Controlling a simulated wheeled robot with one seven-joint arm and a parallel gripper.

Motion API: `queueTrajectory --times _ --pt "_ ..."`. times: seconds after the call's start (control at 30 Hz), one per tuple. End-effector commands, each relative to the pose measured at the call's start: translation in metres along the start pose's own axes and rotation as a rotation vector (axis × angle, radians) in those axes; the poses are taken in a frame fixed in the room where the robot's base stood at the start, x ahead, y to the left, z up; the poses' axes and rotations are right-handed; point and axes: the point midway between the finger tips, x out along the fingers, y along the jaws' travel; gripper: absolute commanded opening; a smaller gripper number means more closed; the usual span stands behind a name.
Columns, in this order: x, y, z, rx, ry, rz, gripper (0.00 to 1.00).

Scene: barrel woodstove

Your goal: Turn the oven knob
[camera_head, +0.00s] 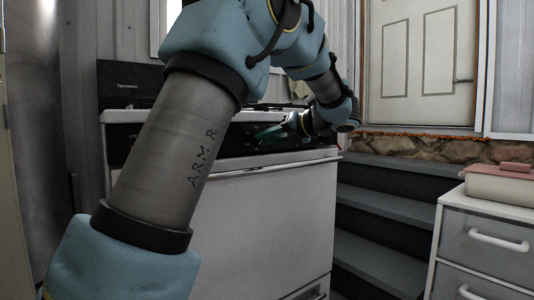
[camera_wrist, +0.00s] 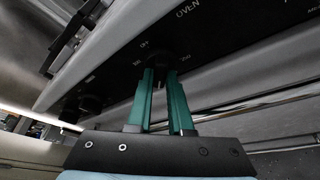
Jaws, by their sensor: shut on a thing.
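The oven knob (camera_wrist: 161,62) is a dark knob on the stove's black control panel (camera_wrist: 225,50), with small white dial marks around it and the word OVEN nearby. My gripper (camera_wrist: 160,73) has its two green fingers on either side of the knob and is shut on it. The fingers hide part of the knob. In the head view my gripper (camera_head: 266,133) is at the front panel of the white stove (camera_head: 250,215); the knob cannot be made out there.
Another dark knob (camera_wrist: 92,104) is on the panel to the left. A silver oven handle bar (camera_wrist: 255,104) runs close on the right of my fingers. Dark steps (camera_head: 385,215) and a white drawer cabinet (camera_head: 485,240) stand right of the stove.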

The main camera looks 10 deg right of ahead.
Motion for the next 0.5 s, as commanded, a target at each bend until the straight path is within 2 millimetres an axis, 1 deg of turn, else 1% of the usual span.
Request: queueTrajectory --times 0.03,0.5 --pt "0.0023 -0.0034 -0.0053 -0.044 0.002 -0.018 0.0" --pt "0.0023 -0.0012 -0.0053 -0.436 0.001 -0.18 0.0"
